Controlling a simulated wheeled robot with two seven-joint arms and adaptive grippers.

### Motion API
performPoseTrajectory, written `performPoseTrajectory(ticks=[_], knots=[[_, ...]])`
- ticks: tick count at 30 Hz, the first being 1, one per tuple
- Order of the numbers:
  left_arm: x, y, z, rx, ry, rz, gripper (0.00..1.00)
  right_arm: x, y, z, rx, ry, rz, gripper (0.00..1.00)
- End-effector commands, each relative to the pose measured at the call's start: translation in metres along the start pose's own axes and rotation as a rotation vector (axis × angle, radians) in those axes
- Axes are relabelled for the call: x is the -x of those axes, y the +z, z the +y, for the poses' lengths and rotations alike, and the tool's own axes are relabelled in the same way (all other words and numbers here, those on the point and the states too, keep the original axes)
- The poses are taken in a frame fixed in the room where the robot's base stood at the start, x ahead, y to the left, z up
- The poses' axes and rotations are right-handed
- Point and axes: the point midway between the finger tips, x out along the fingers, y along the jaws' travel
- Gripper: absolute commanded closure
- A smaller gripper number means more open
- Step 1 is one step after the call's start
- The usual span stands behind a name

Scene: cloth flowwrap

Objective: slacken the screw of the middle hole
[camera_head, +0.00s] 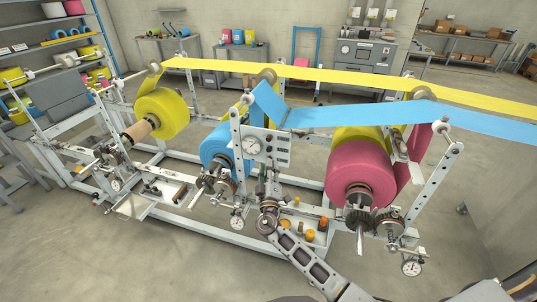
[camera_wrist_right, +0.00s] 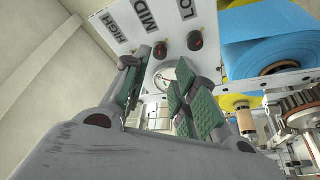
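A pale control panel (camera_head: 265,147) with a round gauge stands on the middle frame. In the right wrist view the panel (camera_wrist_right: 130,35) carries the labels HIGH, MID and LO. A dark screw knob with a red mark (camera_wrist_right: 160,50) sits by MID, and a similar knob (camera_wrist_right: 195,41) sits by LO. The spot by HIGH is hidden behind a finger. My right gripper (camera_head: 269,183) is just below the panel; in its wrist view the gripper (camera_wrist_right: 155,82) has its green-padded fingers apart with nothing held. The MID knob shows beyond the fingertips, apart from them. My left gripper is not in view.
A blue roll (camera_head: 218,148) stands left of the panel, and a pink roll (camera_head: 360,172) stands to the right. A yellow web (camera_head: 330,75) and a blue web (camera_head: 370,113) run above. Gears, shafts and dial gauges sit low along the frame.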

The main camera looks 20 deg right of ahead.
Motion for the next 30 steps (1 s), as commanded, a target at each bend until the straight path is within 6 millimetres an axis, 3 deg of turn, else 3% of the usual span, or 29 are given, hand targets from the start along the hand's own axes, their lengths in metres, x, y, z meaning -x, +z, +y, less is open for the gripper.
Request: performPoseTrajectory(ticks=[16, 30], knots=[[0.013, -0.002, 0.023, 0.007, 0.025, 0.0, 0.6, -0.054, -0.001, 0.001, 0.001, 0.001, 0.0, 0.72], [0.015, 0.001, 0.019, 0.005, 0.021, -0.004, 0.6, -0.066, 0.0, 0.0, 0.0, 0.0, 0.0, 0.72]])
